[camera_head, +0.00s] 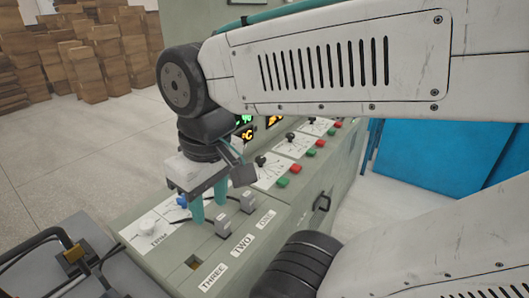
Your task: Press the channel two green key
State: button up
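A grey-green console (315,191) runs from the near middle to the back right. Its sloped top carries white panels with black knobs and pairs of green and red keys: a near green key (282,183) with a red key (296,168), a middle green key (311,153) with a red key (320,143), and a farther pair beyond. I cannot read channel numbers beside these keys. My gripper (209,204) points down over the near part of the console, left of the keys. Its two teal fingers stand apart with nothing seen between them. My arm hides part of the console.
Labels THREE (213,277), TWO (242,245) and ONE (265,219) lie along the near console edge, beside grey plugs (223,228). Cardboard boxes (88,75) are stacked behind; blue panels (430,155) stand right.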

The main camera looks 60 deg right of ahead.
aim_at(310, 151)
jog(key=z, duration=0.4)
jog(key=k, duration=1.1)
jog(key=z, duration=1.25)
jog(key=i, duration=0.95)
jog(key=u, duration=0.65)
